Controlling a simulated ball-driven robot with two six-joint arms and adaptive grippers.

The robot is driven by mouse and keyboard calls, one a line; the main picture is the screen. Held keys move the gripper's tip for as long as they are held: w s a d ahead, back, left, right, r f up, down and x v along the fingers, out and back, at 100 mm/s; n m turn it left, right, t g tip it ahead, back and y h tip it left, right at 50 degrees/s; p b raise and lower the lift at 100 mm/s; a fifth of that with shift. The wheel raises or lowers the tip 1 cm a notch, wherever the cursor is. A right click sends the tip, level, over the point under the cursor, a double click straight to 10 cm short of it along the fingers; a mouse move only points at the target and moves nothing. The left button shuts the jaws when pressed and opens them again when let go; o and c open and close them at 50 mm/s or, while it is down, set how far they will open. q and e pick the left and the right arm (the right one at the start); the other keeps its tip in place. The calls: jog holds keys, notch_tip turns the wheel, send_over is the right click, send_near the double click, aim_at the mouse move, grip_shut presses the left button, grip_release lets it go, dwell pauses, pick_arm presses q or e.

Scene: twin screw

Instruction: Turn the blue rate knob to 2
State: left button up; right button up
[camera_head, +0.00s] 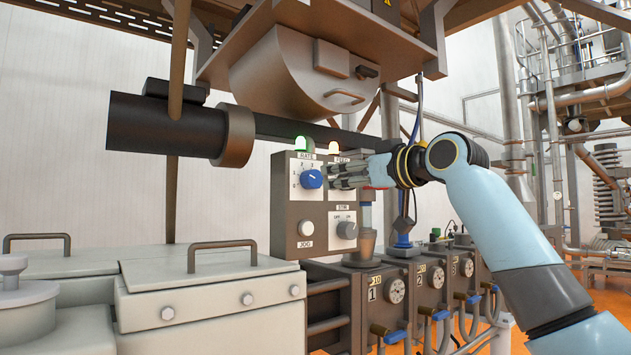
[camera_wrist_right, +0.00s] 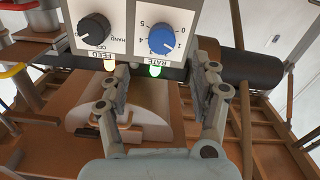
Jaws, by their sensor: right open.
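The blue rate knob (camera_head: 311,179) is on the upper left of the grey control panel (camera_head: 285,207), under the RATE label and a lit green lamp. It also shows in the right wrist view (camera_wrist_right: 162,40), where the panel appears upside down. I cannot read its setting surely. My right gripper (camera_head: 334,178) is just right of the knob in the head view and hides most of the FEED dial. In the right wrist view its two fingers (camera_wrist_right: 163,66) are spread and empty, with the knob beyond the gap between them, apparently apart from it. My left gripper is not in view.
A black FEED knob (camera_wrist_right: 95,27) sits beside the rate knob. A dark barrel (camera_head: 165,125) and a hopper (camera_head: 295,75) stand close behind and above.

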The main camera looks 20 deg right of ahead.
aim_at(317, 178)
jog(key=p+x, duration=0.1)
jog(key=x, duration=0.8)
jog(key=shift+w+a+f+p, duration=0.1)
jog(key=shift+w+a+p, duration=0.15)
jog(key=shift+p, duration=0.15)
jog(key=c, duration=1.2)
jog(key=m+p, duration=0.4)
jog(key=m, duration=0.1)
jog(key=shift+d, duration=0.1)
jog(key=shift+m+p, duration=1.2)
jog(key=shift+m, duration=0.7)
